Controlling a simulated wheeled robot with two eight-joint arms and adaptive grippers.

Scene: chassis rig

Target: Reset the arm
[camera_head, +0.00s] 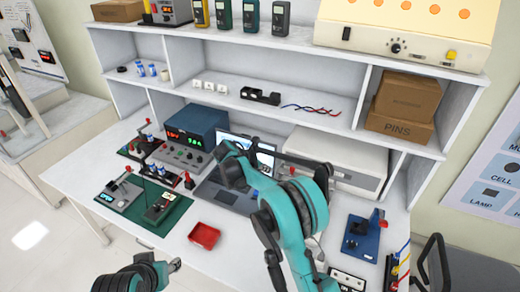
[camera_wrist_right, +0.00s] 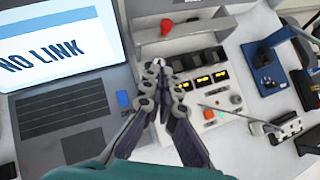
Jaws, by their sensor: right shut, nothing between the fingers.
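My right arm (camera_head: 292,215), teal and black, rises from the bottom of the head view and bends over the bench beside the laptop (camera_head: 232,196). In the right wrist view, my right gripper (camera_wrist_right: 159,70) is shut and empty. Its fingertips meet in front of a pale panel with yellow-lit displays (camera_wrist_right: 203,83). Whether the tips touch the panel is unclear. The laptop (camera_wrist_right: 62,112) is left of the gripper, its screen reading "NO LINK".
A red tray (camera_head: 204,236) lies on the bench's front part. A blue power supply (camera_head: 195,128) and green boards (camera_head: 160,207) stand left. A blue device (camera_head: 361,237) stands right of my arm. A shelf unit (camera_head: 240,68) closes the back. Bare bench surrounds the tray.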

